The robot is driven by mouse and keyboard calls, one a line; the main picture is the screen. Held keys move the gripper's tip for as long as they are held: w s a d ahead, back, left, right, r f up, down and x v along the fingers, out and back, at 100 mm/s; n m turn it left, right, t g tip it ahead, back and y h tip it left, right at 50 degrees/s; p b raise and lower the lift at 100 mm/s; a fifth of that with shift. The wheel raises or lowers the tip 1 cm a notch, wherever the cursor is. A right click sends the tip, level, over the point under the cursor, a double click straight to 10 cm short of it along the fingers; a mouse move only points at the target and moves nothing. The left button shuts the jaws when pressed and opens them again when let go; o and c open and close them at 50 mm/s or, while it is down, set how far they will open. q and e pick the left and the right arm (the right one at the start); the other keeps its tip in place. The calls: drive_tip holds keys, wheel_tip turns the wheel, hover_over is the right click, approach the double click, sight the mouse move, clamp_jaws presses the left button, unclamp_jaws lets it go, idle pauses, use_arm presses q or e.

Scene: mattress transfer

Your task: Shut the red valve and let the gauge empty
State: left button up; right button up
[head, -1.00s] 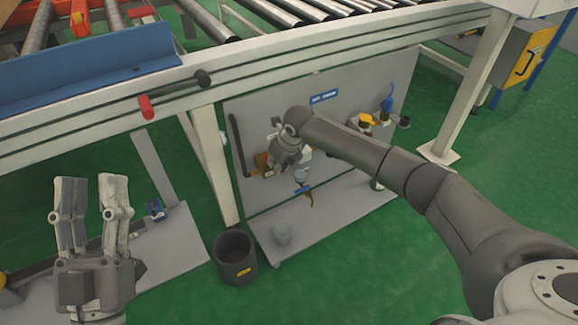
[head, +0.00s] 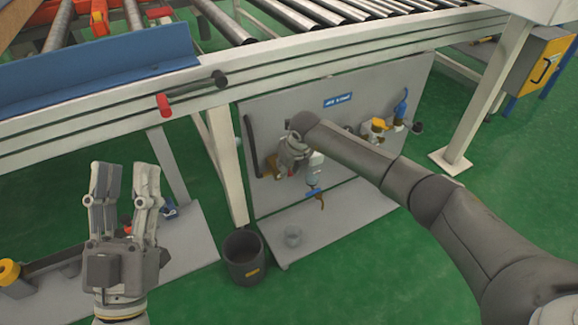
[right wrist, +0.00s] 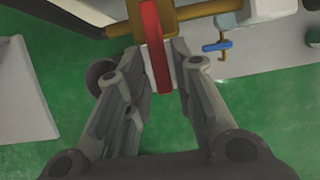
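The red valve handle (right wrist: 154,48) shows in the right wrist view, in front of a brass-coloured body (right wrist: 188,12) and a white block. My right gripper (right wrist: 160,65) is open, with one finger on each side of the red handle. I cannot tell whether the fingers touch it. In the head view my right gripper (head: 288,162) is at the left part of the grey panel (head: 285,112) and hides the red handle. My left gripper (head: 124,170) is open and empty, fingers up, away from the panel. I cannot make out the gauge.
A small blue lever (head: 314,191) hangs right of my right gripper. Yellow and blue fittings (head: 378,126) sit on the panel's right. The roller conveyor frame (head: 330,60) runs above the panel.

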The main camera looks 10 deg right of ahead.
drive_tip(key=shift+o, duration=0.5)
drive_tip(key=shift+r, duration=0.1)
drive_tip(key=v, duration=1.1)
drive_tip(key=shift+s+r, duration=0.2)
drive_tip(key=shift+r, duration=0.15)
